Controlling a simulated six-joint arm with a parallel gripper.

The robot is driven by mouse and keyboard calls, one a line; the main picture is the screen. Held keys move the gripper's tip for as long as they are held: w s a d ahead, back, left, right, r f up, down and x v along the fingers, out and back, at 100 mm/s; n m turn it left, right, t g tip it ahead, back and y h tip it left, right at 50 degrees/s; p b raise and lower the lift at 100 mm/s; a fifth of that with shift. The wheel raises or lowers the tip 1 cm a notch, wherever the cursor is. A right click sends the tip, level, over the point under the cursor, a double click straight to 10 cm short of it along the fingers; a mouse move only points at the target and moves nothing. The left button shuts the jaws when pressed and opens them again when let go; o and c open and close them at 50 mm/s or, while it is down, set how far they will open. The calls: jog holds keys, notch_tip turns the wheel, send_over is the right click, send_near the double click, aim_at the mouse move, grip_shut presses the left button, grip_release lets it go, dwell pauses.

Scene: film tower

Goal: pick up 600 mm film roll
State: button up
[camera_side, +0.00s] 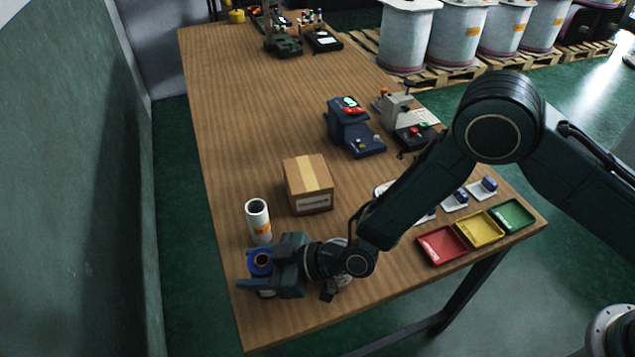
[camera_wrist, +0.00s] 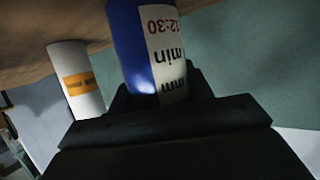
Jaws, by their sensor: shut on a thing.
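A blue film roll (camera_side: 259,257) with a white label stands near the left edge of the wooden table. My gripper (camera_side: 262,287) is shut on it from the right and front. In the wrist view the blue roll (camera_wrist: 148,45) sits between the jaws, and its label shows printed text upside down, including "mm". A white roll (camera_side: 258,219) with an orange label stands just behind the blue one. It also shows in the wrist view (camera_wrist: 76,80), left of the held roll and apart from it. Whether the blue roll touches the table is hidden.
A cardboard box (camera_side: 308,184) stands behind and right of the rolls. Red (camera_side: 442,244), yellow (camera_side: 480,229) and green (camera_side: 512,215) trays lie along the front right edge. Dark blue (camera_side: 355,130) and grey (camera_side: 402,115) devices stand further back. The table's far left stretch is clear.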

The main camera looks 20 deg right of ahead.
jog(key=shift+r, duration=0.1)
notch_tip(320, 180, up, 20)
dwell(0.9)
dwell(0.5)
